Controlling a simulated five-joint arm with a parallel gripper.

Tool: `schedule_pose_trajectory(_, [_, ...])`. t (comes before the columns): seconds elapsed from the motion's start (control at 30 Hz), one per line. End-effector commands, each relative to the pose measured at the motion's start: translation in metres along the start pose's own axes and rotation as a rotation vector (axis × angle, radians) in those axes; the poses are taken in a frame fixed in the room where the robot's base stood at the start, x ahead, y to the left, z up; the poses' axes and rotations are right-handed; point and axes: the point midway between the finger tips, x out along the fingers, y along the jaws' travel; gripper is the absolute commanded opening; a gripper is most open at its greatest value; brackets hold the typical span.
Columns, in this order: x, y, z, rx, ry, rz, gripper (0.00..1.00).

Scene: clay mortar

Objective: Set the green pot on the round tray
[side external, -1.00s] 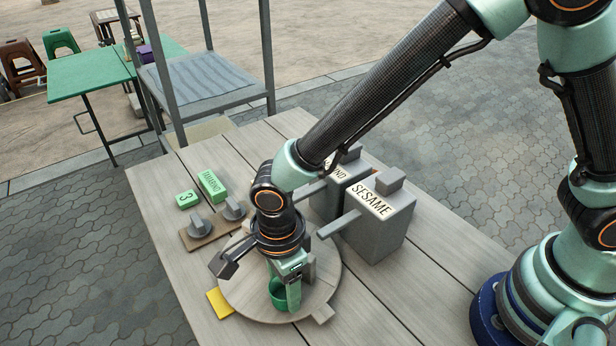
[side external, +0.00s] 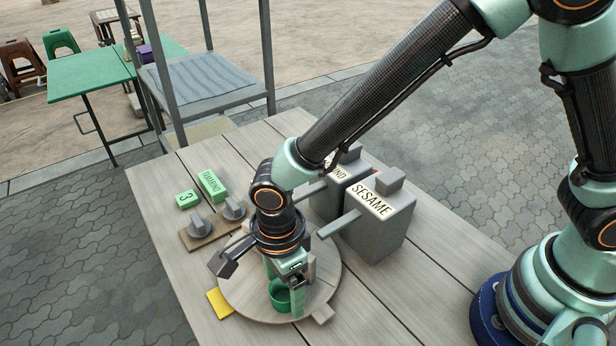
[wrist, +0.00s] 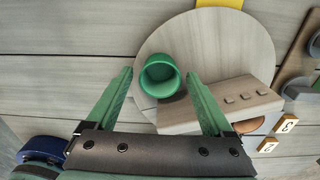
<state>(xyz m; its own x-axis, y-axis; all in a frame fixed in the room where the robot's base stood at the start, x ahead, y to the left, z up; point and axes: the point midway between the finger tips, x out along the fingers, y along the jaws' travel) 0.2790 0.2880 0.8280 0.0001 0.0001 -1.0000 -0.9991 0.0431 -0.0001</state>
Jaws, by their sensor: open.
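The green pot (side external: 281,296) stands upright on the round wooden tray (side external: 243,298), near its front edge in the side view. In the wrist view the pot (wrist: 160,76) shows its open top, and the tray (wrist: 215,50) lies beneath it. My gripper (wrist: 159,82) is open, with one finger on either side of the pot and gaps visible between the fingers and its wall. In the side view the gripper (side external: 283,284) is low over the tray, and its near finger hides part of the pot.
Two grey boxes, one labelled SESAME (side external: 378,225), stand right of the tray. A panel with two grey knobs (side external: 213,226), a green "3" block (side external: 188,199) and a green labelled block (side external: 212,186) lie to the left. A yellow piece (side external: 219,303) lies by the tray's edge.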

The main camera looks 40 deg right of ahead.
Motion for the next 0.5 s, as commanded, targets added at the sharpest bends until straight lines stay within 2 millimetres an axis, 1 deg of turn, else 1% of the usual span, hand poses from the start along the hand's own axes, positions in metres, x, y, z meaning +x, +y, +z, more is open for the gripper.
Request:
schedule_pose_trajectory(0.17, [-0.033, -0.001, 0.001, 0.0, -0.006, -0.005, 0.86])
schedule_pose_trajectory(0.3, [-0.063, -0.001, 0.001, 0.0, -0.005, -0.005, 0.86])
schedule_pose_trajectory(0.5, [-0.096, 0.0, 0.001, 0.0, -0.004, -0.003, 0.86])
